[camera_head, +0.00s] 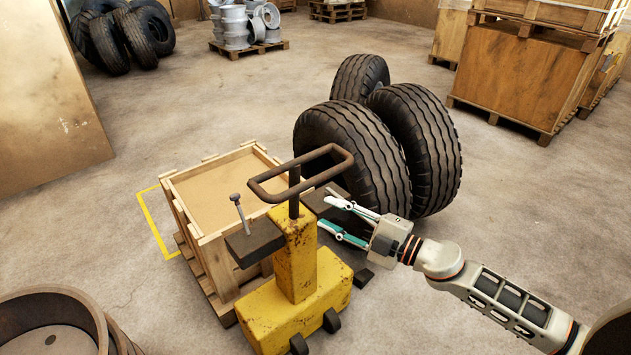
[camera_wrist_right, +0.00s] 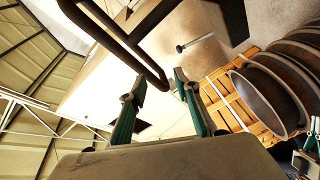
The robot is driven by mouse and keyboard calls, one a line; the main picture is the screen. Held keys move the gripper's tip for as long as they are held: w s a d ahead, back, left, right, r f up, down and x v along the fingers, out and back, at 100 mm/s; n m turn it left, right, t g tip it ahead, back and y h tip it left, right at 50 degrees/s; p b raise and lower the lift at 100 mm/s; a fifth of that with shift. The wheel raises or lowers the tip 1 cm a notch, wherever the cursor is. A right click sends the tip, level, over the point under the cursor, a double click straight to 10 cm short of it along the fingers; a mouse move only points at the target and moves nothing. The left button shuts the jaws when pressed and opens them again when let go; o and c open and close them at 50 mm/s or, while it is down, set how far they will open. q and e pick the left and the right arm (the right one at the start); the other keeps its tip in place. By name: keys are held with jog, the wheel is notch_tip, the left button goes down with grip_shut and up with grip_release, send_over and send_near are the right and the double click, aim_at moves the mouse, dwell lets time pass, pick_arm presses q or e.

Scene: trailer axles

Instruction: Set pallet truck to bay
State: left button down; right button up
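The yellow, rust-worn pallet truck (camera_head: 298,262) stands upright at the centre of the head view, with a dark looped handle (camera_head: 270,192) on top. The handle also crosses the upper left of the right wrist view (camera_wrist_right: 113,37). A wooden crate (camera_head: 222,250) on a pallet stands just behind the truck. A yellow floor outline (camera_head: 152,226), the likely bay, shows at the crate's left; the rest is hidden. My right gripper (camera_head: 325,212) is open and empty, right of the truck's post and below the handle. A green-edged part at the wrist view's right edge may be my left gripper (camera_wrist_right: 312,140).
Large tyres (camera_head: 385,140) stand close behind my right gripper. Wooden crates (camera_head: 525,75) stand at the back right. Metal rims (camera_head: 238,27) sit on a pallet at the back. Floor beyond the crate is clear.

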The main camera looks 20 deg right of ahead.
aim_at(321, 180)
jog(key=w+d+r+n+g, duration=0.2)
jog(key=w+d+r+n, duration=0.2)
jog(key=r+n, duration=0.15)
jog(key=x, duration=0.5)
jog(key=f+x, duration=0.1)
jog(key=x, duration=0.1)
jog(key=shift+w+a, duration=0.15)
jog(key=shift+a, duration=0.05)
grip_shut()
